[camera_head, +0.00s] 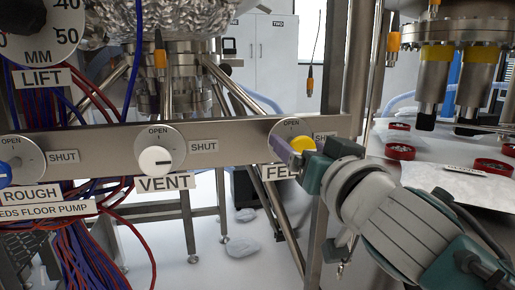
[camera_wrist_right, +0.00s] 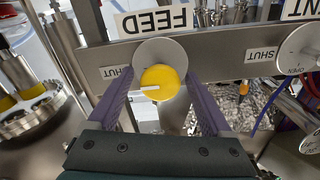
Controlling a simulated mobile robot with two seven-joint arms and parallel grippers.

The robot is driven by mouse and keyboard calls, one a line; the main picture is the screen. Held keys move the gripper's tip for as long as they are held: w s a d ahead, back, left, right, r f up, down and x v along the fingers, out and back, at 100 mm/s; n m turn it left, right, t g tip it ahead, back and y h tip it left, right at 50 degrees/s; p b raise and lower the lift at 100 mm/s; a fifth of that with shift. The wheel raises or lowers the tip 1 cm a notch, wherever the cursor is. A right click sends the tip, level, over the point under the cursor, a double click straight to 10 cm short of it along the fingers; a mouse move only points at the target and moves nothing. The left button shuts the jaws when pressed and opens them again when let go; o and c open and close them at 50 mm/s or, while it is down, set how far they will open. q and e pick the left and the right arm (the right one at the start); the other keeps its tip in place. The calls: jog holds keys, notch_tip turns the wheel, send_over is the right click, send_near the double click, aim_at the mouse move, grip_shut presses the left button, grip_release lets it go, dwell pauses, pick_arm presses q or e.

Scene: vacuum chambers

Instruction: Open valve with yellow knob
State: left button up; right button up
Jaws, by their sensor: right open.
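The yellow knob (camera_head: 302,143) sits on a round grey dial on the metal panel, at the valve labelled FEED. In the right wrist view the yellow knob (camera_wrist_right: 168,78) is seen face on, and its white mark points left towards the SHUT label (camera_wrist_right: 116,72). My right gripper (camera_head: 290,150) is at the knob. In the right wrist view its purple fingers (camera_wrist_right: 160,88) are open, one on each side of the knob, with gaps showing. The gripper partly covers the FEED label and dial in the head view. My left gripper is not in view.
The same panel (camera_head: 230,140) carries a VENT valve with a white knob (camera_head: 155,161) and a ROUGH valve with a blue knob (camera_head: 4,175). Red and blue cables hang at the left. A metal post (camera_head: 334,70) rises beside the FEED valve. A table with red-rimmed parts (camera_head: 400,152) stands right.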

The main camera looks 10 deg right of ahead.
jog(key=shift+c, duration=0.4)
grip_shut()
